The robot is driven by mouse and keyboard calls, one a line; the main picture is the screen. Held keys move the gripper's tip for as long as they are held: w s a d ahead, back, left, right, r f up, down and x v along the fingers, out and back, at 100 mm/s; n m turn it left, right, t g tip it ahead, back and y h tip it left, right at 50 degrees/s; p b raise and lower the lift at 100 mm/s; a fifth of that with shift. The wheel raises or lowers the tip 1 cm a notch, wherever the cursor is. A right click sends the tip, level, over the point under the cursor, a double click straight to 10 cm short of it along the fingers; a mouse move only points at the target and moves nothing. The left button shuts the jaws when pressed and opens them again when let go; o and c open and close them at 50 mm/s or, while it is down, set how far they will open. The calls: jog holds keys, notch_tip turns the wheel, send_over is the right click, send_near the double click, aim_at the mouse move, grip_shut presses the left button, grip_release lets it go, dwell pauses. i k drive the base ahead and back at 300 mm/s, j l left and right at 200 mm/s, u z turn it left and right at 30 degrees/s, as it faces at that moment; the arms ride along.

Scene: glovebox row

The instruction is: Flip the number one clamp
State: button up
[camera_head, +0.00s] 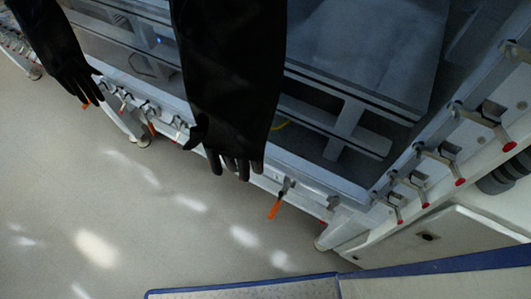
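Several metal toggle clamps line the glovebox edges. On the right frame, clamps with red tips sit in a row, among them a far-right upper clamp (487,114), a middle clamp (442,155) and a lower clamp (395,203). Along the front edge, a clamp with an orange handle (274,208) hangs downward, and more clamps (148,110) continue to the upper left. I see no number marks, so I cannot tell which clamp is number one. My gripper is not in view.
A large black glove (230,85) hangs over the front edge and hides part of it. Another black glove (55,50) hangs at upper left. A blue-edged surface (245,290) lies along the bottom. The grey floor (90,190) at left is clear.

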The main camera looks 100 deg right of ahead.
aim_at(277, 207)
jog(key=j+z, duration=0.1)
jog(key=z, duration=1.25)
jog(key=k+j+z, duration=0.1)
jog(key=k, duration=0.3)
jog(key=k+j+z, duration=0.1)
jog(key=k+j, duration=0.15)
jog(key=k, duration=0.15)
